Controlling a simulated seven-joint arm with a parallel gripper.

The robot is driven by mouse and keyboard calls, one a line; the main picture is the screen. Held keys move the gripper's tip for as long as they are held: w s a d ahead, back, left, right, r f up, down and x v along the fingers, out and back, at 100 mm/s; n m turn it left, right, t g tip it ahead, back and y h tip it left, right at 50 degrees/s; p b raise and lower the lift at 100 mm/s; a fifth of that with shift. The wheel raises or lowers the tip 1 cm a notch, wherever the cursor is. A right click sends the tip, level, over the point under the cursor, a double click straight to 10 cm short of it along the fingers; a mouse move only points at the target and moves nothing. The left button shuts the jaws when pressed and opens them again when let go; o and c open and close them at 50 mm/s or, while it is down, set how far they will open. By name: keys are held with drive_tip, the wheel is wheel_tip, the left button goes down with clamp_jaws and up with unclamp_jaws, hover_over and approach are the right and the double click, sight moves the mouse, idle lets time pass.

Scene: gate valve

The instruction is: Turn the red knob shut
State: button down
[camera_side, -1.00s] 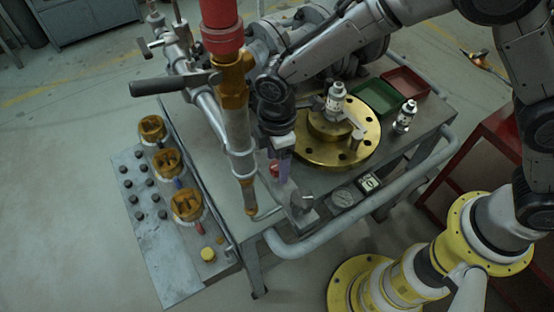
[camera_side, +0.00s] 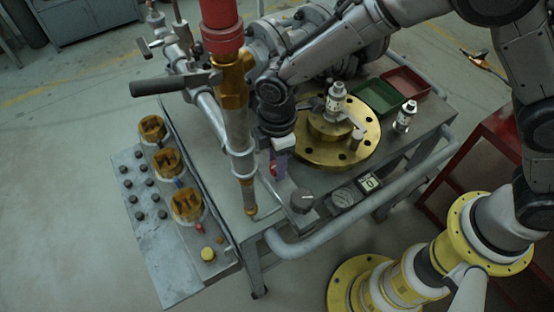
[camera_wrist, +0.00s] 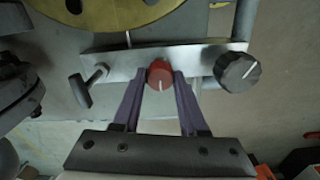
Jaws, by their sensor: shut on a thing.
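The red knob (camera_wrist: 160,72) sits on a pale metal bar (camera_wrist: 130,61) in the wrist view. The white mark on the knob points down toward my gripper's body. My gripper (camera_wrist: 158,80) has its two purple fingers closed on either side of the knob. In the side view, my gripper (camera_side: 279,171) points down at the cart's front edge. The red knob (camera_side: 273,169) shows only as a small red patch beside the fingers there.
A black knob (camera_wrist: 237,72) with a white mark is right of the red knob. A small lever (camera_wrist: 90,84) is on its left. A brass flange (camera_side: 362,147) lies behind my gripper.

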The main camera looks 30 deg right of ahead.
drive_tip(key=shift+m, duration=0.3)
drive_tip(key=m, duration=0.3)
drive_tip(key=shift+m, duration=0.4)
drive_tip(key=m, duration=1.3)
drive_tip(key=shift+r, duration=0.1)
drive_tip(key=shift+m, duration=0.3)
drive_tip(key=shift+c, duration=2.2)
unclamp_jaws()
wheel_tip(320, 180, up, 14)
